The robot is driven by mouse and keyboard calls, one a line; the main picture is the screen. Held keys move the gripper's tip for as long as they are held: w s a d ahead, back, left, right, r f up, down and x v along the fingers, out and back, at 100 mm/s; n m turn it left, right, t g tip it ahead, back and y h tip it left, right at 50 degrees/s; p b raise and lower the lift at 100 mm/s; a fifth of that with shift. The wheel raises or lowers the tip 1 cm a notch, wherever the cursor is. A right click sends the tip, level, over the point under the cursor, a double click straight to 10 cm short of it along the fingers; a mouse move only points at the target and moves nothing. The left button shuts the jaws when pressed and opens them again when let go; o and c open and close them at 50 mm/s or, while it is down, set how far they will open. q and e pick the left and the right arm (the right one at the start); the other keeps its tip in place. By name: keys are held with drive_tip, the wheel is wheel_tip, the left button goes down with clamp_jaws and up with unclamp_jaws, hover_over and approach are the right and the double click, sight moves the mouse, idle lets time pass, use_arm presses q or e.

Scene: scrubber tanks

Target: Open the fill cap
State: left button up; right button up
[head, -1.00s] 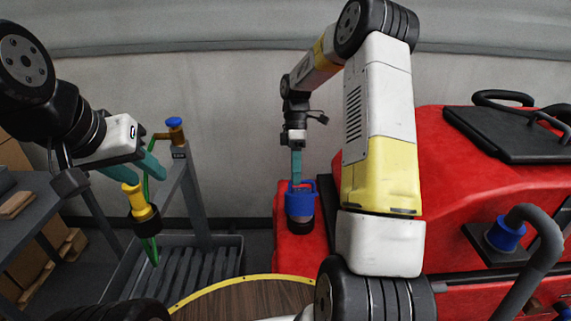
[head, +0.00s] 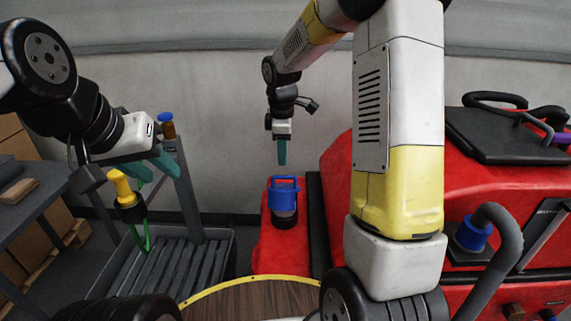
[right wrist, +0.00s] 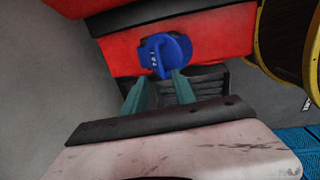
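The blue fill cap (head: 284,190) sits on a dark neck on the red tank's narrow left part. A blue loop stands up at its top; I cannot tell whether it is loosened. It also shows in the right wrist view (right wrist: 164,56), just beyond my fingertips. My right gripper (head: 282,163) is above the cap, apart from it. In the right wrist view its two teal fingers (right wrist: 158,88) are spread with nothing between them. My left gripper (head: 158,168) is at the left, its teal fingers apart, behind a yellow and black nozzle (head: 126,188); no grip on it is clear.
A grey slatted tray (head: 165,270) with a post and blue-topped valve (head: 166,124) stands at left. A green hose (head: 146,238) hangs below the nozzle. The red machine (head: 335,190) fills the right, with a blue-collared pipe (head: 473,236). A round wooden top (head: 250,300) is in front.

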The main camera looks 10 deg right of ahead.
sight(283, 177)
drive_tip(key=f, duration=0.5)
drive_tip(key=w+f, duration=0.1)
drive_tip(key=f, duration=0.1)
drive_tip(key=shift+d+f, duration=0.1)
drive_tip(key=shift+f, duration=0.15)
drive_tip(key=shift+s, duration=0.1)
clamp_jaws()
idle(1.0)
